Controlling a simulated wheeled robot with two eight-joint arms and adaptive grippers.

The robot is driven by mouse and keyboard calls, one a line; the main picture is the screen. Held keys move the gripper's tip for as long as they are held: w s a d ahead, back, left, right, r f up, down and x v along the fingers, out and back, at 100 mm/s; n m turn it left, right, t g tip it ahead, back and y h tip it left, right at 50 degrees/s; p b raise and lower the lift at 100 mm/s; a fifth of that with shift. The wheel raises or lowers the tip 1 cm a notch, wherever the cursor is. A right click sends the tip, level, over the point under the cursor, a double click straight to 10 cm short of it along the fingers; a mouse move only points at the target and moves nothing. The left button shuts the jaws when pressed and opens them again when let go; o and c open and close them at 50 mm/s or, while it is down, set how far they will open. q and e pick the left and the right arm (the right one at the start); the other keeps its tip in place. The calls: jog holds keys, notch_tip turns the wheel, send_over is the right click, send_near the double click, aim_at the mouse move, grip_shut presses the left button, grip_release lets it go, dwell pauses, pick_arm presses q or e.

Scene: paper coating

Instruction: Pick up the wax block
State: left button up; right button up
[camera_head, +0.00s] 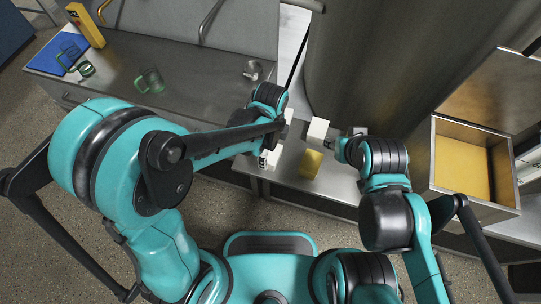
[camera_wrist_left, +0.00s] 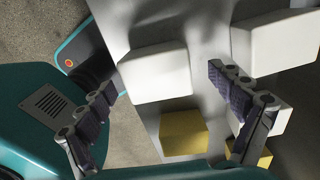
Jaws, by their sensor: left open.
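I cannot tell for sure which block is wax: white and yellow blocks both show. In the left wrist view, my open left gripper (camera_wrist_left: 160,80) has one finger on each side of a white block (camera_wrist_left: 155,72) in the picture. Any contact or height gap is unclear. Yellow blocks show below, one clear (camera_wrist_left: 183,132) and one mostly hidden (camera_wrist_left: 265,158). In the head view, a white block (camera_head: 317,131) and a yellow block (camera_head: 311,163) stand out. My right gripper (camera_head: 343,147) is beside them; its fingers are unclear.
The metal counter (camera_head: 190,65) at the left holds green glass mugs (camera_head: 150,81), a blue mat (camera_head: 65,60), a yellow box (camera_head: 86,25) and a small metal cup (camera_head: 252,70). A large metal cylinder (camera_head: 375,60) stands behind the blocks. An open tray (camera_head: 462,170) is at the right.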

aim_at(271, 153)
pick_arm(q)
jog(key=f, duration=0.2)
jog(key=f+b, duration=0.1)
jog(key=shift+s+f, duration=0.2)
jog(key=shift+f, duration=0.2)
pick_arm(e)
jog(key=shift+f, duration=0.95)
pick_arm(q)
jog(key=shift+r, duration=0.1)
jog(key=c, duration=1.5)
jog(key=shift+r, duration=0.1)
pick_arm(e)
jog(key=shift+r, duration=0.1)
